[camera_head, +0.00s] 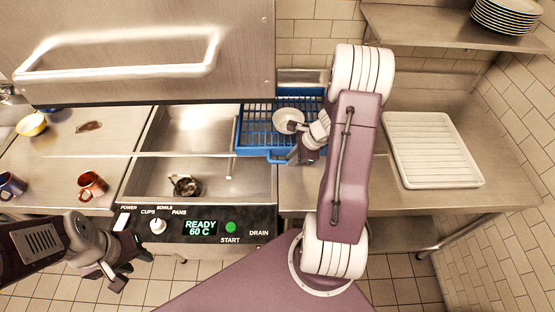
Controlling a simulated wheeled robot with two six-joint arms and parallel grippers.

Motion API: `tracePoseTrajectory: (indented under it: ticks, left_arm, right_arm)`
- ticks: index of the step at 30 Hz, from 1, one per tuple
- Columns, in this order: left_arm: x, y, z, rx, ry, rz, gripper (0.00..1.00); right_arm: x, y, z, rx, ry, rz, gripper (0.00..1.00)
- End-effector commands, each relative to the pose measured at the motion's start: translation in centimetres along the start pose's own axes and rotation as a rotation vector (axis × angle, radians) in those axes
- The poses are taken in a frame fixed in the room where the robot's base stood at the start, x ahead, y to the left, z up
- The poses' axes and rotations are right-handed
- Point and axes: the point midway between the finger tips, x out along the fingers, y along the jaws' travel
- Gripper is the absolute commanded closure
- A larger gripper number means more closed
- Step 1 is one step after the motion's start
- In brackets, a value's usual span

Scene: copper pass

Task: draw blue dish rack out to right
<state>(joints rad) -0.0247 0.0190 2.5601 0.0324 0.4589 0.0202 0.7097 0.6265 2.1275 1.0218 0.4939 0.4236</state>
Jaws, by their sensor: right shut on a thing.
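The blue dish rack (257,140) sits at the right end of the dishwashing machine's basin, its far part close to the raised metal hood. A white bowl (287,118) stands in it. My right gripper (297,155) is at the rack's near edge, shut on the rack, though my wrist hides most of the contact.
A white ribbed tray (432,150) lies on the right counter, with bare steel between it and my arm. A plate stack (507,15) is on the shelf above. Copper mug (92,185), blue mug (12,185) and yellow bowl (32,124) stand left. A dark item (186,186) lies in the basin.

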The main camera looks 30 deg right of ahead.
Motion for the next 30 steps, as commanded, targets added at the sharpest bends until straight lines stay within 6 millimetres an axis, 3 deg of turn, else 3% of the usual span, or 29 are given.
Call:
tracePoseTrajectory:
  ticks: [6, 15, 21, 30]
  left_arm:
    - [-1.1, 0.0, -0.1, 0.0, 0.0, 0.0, 0.64]
    - [-2.2, 0.0, -0.2, 0.0, 0.0, 0.0, 0.64]
    - [-2.6, 0.1, -0.3, 0.0, 0.0, 0.0, 0.64]
    - [-2.8, 0.1, -0.3, 0.0, 0.0, 0.0, 0.64]
  right_arm:
    - [-2.6, -0.4, -5.5, 0.006, 0.002, -0.005, 1.0]
    - [-5.1, -0.3, -11.7, 0.003, 0.002, -0.005, 1.0]
    - [-6.1, -0.2, -14.1, 0.002, 0.001, -0.003, 1.0]
    - [-6.6, -0.2, -15.6, 0.0, 0.001, -0.003, 1.0]
